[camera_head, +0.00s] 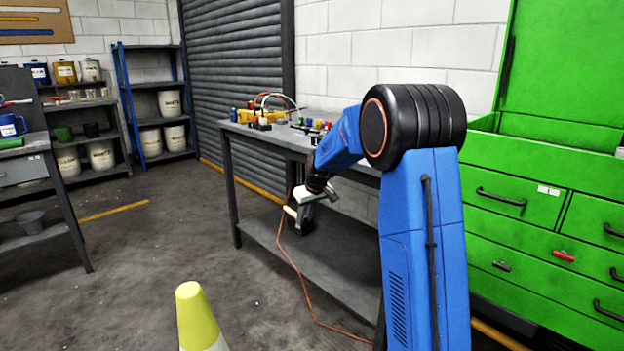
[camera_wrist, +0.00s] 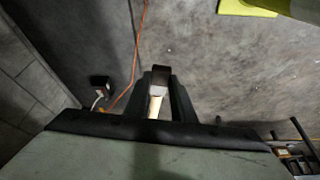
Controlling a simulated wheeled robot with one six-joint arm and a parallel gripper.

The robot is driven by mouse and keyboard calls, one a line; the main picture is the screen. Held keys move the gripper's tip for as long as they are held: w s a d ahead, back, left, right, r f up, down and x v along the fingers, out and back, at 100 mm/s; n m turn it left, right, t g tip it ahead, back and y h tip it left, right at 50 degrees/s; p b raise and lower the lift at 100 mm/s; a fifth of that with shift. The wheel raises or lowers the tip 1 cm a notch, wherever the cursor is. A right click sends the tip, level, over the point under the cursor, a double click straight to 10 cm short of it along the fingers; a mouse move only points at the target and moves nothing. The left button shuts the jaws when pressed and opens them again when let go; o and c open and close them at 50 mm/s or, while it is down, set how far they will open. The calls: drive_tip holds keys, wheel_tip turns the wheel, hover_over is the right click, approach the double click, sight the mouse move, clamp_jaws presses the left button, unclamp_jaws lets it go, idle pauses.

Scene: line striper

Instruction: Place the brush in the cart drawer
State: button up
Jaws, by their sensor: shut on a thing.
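My gripper (camera_head: 305,205) hangs beside the front of the grey workbench, below the level of its top. It is shut on the brush, whose cream handle (camera_head: 290,211) sticks out to the left in the head view. In the wrist view the brush (camera_wrist: 156,104) sits between the dark fingers (camera_wrist: 160,95), with a cream shaft and a dark brown end. The green cart (camera_head: 535,170) stands at the right, behind my arm. Its visible drawers (camera_head: 515,200) look shut, with dark handles and one red handle.
The workbench (camera_head: 340,166) holds coloured small items and has a lower shelf (camera_head: 310,255). An orange cable (camera_head: 291,262) hangs down to the floor. A yellow-and-white cone (camera_head: 198,315) stands in front. Shelves with buckets (camera_head: 100,154) are at the back left; open floor lies between.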

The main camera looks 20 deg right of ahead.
drive_tip(key=s+a+f, duration=0.2)
drive_tip(key=a+f, duration=0.1)
drive_tip(key=f, duration=0.7)
drive_tip(key=s+a+f+m, duration=0.1)
drive_tip(key=s+a+f, duration=0.2)
drive_tip(key=f, duration=0.6)
drive_tip(key=s+a+f+m+h, duration=0.1)
drive_tip(key=s+a+f, duration=0.2)
drive_tip(key=f, duration=0.7)
drive_tip(key=shift+f, duration=0.3)
